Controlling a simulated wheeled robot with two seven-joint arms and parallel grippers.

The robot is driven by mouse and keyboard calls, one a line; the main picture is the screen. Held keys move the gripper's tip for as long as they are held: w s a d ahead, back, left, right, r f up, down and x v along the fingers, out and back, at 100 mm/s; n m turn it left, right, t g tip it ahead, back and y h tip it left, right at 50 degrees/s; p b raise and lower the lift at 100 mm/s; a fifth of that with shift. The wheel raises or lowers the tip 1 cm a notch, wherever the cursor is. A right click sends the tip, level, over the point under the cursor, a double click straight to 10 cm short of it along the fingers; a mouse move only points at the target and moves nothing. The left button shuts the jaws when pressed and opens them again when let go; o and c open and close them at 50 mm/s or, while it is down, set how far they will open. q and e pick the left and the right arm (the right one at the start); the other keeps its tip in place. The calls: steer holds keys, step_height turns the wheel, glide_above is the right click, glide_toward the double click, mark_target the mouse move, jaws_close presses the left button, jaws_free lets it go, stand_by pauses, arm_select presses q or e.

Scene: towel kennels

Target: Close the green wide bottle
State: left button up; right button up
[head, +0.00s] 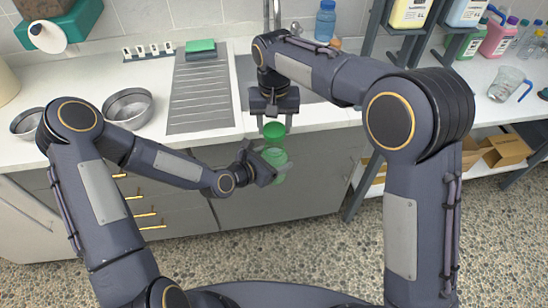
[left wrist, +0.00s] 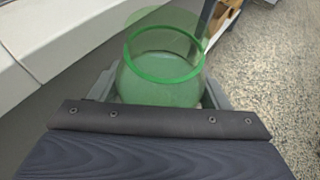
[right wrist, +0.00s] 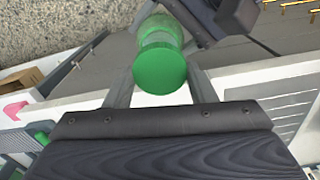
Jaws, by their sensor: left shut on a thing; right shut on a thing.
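The green wide bottle (head: 275,158) is see-through and stands roughly upright, held in the air in front of the counter. My left gripper (head: 263,170) is shut on its body; the left wrist view shows the bottle (left wrist: 160,85) between the fingers, with a round green rim. My right gripper (head: 273,112) points down just above the bottle and is shut on a solid green lid (head: 274,130). In the right wrist view the lid (right wrist: 160,68) lies between the fingers, with the bottle beyond it. I cannot tell whether lid and bottle touch.
The white counter (head: 225,143) has its front edge just behind the bottle. Metal bowls (head: 129,107) and a ribbed drainer (head: 200,95) with a green sponge (head: 200,46) stand on it. A clear jug (head: 505,85) and a bottle shelf are at right. The floor in front is clear.

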steer(key=shift+f, duration=1.15)
steer(key=shift+s, duration=0.15)
steer(key=shift+f, duration=0.85)
steer(key=shift+f, duration=0.55)
